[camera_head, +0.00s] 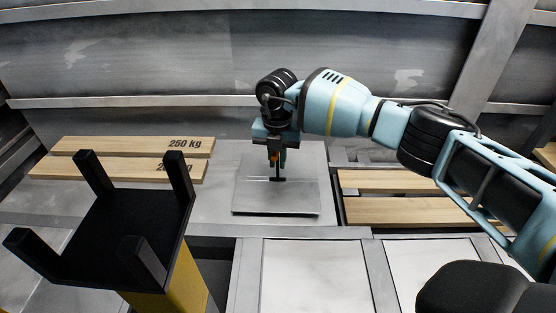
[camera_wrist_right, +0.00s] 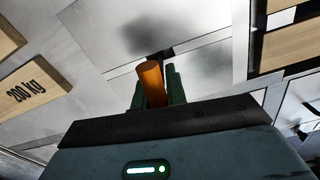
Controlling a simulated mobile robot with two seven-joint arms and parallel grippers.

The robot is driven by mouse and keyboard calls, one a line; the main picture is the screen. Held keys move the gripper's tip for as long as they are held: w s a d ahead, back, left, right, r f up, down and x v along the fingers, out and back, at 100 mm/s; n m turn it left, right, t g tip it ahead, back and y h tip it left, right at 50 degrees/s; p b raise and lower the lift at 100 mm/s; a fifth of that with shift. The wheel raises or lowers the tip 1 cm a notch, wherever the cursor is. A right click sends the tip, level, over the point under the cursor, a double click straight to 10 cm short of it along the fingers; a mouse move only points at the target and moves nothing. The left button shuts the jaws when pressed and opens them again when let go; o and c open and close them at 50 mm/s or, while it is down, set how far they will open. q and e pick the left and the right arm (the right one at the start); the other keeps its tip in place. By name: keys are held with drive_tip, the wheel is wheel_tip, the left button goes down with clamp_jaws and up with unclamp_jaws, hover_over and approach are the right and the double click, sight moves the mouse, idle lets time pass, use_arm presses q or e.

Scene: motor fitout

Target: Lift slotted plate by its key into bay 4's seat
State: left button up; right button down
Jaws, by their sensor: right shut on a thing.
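The slotted plate (camera_head: 252,201) is a flat light-grey square in the middle of the head view, with a short dark slot near its centre. It also shows in the right wrist view (camera_wrist_right: 205,72). The key has an orange handle (camera_wrist_right: 151,82) and a dark shaft that reaches down to the slot. My right gripper (camera_head: 276,158) is above the plate, with its green fingers shut on the handle; its fingertips also show in the wrist view (camera_wrist_right: 153,88). I cannot tell whether the plate is clear of the surface below. No bay number is readable. My left gripper is not in view.
Wooden planks (camera_head: 110,146), one marked 250 kg, lie at the left; more planks (camera_head: 385,212) lie in a recess at the right. A black four-pronged stand (camera_head: 125,225) on a yellow post rises at front left. Pale panels (camera_head: 315,275) lie in front. A metal wall closes the back.

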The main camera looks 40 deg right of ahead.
drive_tip(key=shift+r, duration=0.75)
use_arm(q)
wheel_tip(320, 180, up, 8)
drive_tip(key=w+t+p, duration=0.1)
drive_tip(key=p, duration=0.6)
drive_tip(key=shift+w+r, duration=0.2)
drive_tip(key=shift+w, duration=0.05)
use_arm(e)
drive_tip(key=s+d+r, duration=0.1)
drive_tip(key=s+d, duration=0.2)
drive_tip(key=s, duration=0.4)
drive_tip(key=s+d+r, duration=0.1)
drive_tip(key=s+d, duration=0.3)
drive_tip(key=s, duration=0.3)
drive_tip(key=shift+d, duration=0.15)
use_arm(q)
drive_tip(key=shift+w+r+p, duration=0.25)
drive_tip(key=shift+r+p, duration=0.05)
drive_tip(key=shift+p, duration=0.2)
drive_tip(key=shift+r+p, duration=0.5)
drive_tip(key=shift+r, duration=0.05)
use_arm(e)
drive_tip(key=shift+r, duration=0.5)
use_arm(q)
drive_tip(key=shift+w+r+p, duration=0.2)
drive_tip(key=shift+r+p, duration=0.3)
use_arm(e)
drive_tip(key=shift+r, duration=0.45)
